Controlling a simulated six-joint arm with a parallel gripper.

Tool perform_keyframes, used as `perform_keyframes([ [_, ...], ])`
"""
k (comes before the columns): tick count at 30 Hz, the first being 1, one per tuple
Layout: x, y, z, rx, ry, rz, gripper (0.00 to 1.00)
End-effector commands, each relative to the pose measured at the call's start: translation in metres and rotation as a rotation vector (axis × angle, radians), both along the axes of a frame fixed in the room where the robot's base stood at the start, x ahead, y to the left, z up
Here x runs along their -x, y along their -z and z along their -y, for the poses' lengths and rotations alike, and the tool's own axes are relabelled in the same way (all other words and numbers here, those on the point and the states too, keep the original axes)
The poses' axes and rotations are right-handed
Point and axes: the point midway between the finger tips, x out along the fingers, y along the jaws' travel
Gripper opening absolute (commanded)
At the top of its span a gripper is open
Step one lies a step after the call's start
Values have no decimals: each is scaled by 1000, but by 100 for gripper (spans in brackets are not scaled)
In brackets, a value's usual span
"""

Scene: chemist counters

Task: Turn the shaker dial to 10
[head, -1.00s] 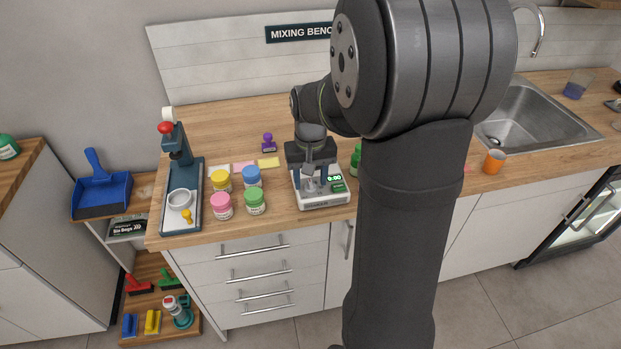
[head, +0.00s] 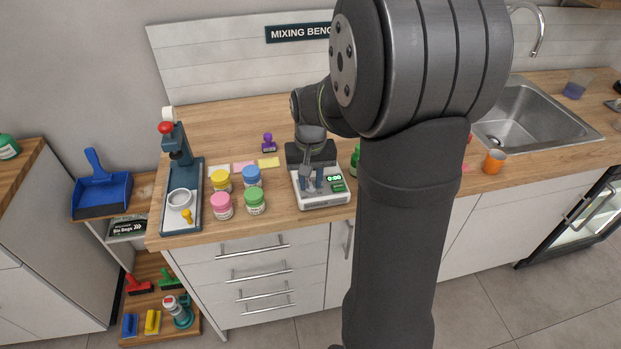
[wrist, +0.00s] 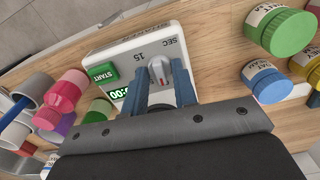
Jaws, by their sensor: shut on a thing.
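The shaker (head: 324,201) is a white box with a dark rear part on the wooden bench in the head view. In the wrist view its white top (wrist: 128,53) carries a green START button (wrist: 101,74), a display (wrist: 118,93) reading 0:00, and a grey dial (wrist: 159,69) with a red mark. "15" and "SEC" are printed beside the dial. My gripper (wrist: 163,82) has its blue fingers on either side of the dial and is shut on it. In the head view my gripper (head: 316,182) is over the shaker top. Other dial numbers are hidden or unreadable.
Jars with yellow (head: 222,174), blue, pink and green lids stand left of the shaker. A dark press (head: 196,205) is farther left. A purple stamp (head: 269,143) is behind. A green-lidded jar (head: 355,161) stands close to the shaker's right, partly behind my arm.

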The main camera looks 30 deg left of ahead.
Motion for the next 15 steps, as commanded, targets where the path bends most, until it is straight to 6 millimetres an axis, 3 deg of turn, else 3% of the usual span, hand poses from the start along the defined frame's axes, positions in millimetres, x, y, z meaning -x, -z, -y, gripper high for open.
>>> perform_keyframes([
  [15, 0, -1, 0, -1, 428, 1, 3],
])
